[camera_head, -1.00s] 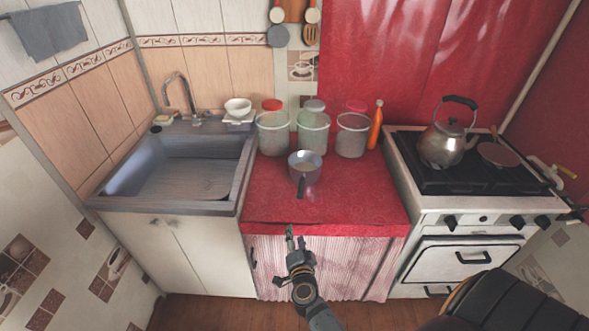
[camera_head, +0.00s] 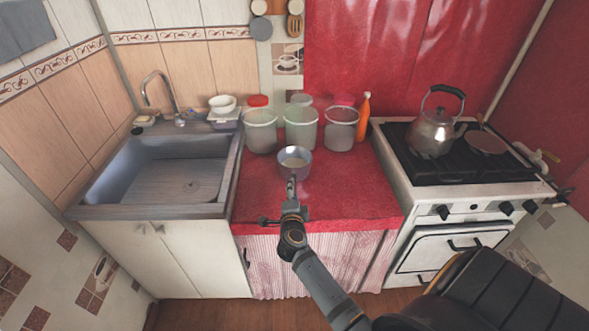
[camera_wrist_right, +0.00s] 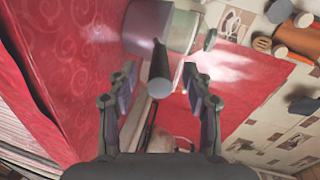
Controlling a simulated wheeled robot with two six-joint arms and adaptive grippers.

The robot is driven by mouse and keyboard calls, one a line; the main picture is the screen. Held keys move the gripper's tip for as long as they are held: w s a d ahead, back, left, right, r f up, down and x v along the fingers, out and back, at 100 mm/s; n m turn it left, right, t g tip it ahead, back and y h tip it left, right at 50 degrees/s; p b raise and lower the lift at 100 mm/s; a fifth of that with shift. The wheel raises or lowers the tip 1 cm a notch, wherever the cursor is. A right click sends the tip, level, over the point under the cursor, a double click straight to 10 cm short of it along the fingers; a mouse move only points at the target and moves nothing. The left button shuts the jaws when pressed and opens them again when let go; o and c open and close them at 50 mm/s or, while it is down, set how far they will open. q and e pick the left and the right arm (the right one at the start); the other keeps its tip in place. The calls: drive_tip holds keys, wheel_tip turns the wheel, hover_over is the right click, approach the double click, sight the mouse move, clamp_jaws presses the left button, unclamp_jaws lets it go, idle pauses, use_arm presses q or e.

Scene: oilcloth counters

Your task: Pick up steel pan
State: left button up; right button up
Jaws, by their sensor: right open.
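The steel pan (camera_head: 294,162) is a small grey saucepan. It sits upright on the red oilcloth counter (camera_head: 345,195), with its handle pointing toward me. In the right wrist view its body (camera_wrist_right: 158,28) is at the top and its dark handle (camera_wrist_right: 158,68) comes down toward me. My right gripper (camera_head: 291,186) is at the handle, and in the head view it hides most of it. In the right wrist view the gripper (camera_wrist_right: 159,82) is open, with the handle end showing between its two fingers. Neither finger appears to touch it. My left gripper is not in view.
Several lidded glass jars (camera_head: 301,128) stand behind the pan, with an orange bottle (camera_head: 364,117) beside them. A sink (camera_head: 155,175) is at the left. A stove (camera_head: 460,190) with a kettle (camera_head: 432,135) is at the right. The counter right of the pan is clear.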

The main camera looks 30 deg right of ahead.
sight(294, 176)
drive_tip(key=x, duration=0.5)
drive_tip(key=shift+s, duration=0.25)
drive_tip(key=shift+a, duration=0.1)
drive_tip(key=shift+c, duration=1.1)
clamp_jaws()
drive_tip(key=shift+r, duration=0.2)
